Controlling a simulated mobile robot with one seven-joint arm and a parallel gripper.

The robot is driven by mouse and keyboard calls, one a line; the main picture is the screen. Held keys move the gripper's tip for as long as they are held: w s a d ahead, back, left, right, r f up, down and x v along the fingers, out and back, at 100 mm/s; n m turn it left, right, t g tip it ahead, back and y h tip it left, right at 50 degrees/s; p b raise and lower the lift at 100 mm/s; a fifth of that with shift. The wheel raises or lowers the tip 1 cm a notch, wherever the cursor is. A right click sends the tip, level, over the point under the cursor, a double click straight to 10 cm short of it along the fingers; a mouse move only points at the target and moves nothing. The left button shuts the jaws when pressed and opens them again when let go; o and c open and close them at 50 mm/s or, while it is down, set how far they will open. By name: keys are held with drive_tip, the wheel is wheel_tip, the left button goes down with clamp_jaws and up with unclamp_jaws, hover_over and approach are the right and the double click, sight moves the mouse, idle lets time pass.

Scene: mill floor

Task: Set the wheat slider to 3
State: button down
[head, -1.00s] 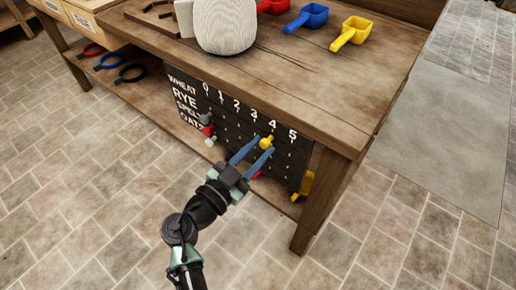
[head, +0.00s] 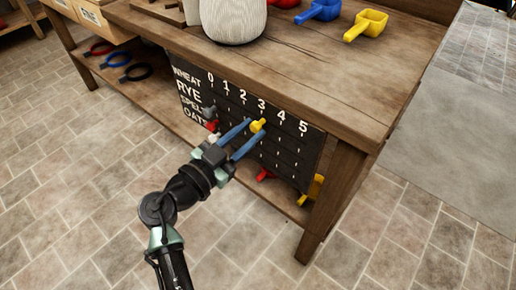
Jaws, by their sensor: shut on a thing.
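The dark slider board (head: 290,160) hangs on the front of the bench, with rows labelled WHEAT, RYE, SPELT and OATS and numbers 0 to 5 along the top. A yellow knob (head: 258,125) stands out from the top row, the WHEAT row, just under the 3. My gripper (head: 256,127) has its blue fingers shut on the yellow knob, one on each side. A grey knob (head: 209,112) and a red knob (head: 212,126) sit at the left near 0. A pale knob (head: 213,138) there is partly hidden by my gripper.
The wooden bench top (head: 320,75) overhangs the board and holds a woven sack (head: 234,18), a blue scoop (head: 319,10) and a yellow scoop (head: 366,25). A bench leg (head: 325,205) stands right of the board. The floor in front is clear.

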drive_tip(key=shift+w+a, duration=0.15)
drive_tip(key=shift+a, duration=0.15)
drive_tip(key=c, duration=0.6)
unclamp_jaws()
drive_tip(key=p+v, duration=0.1)
drive_tip(key=v, duration=1.2)
drive_tip(key=shift+p, duration=0.3)
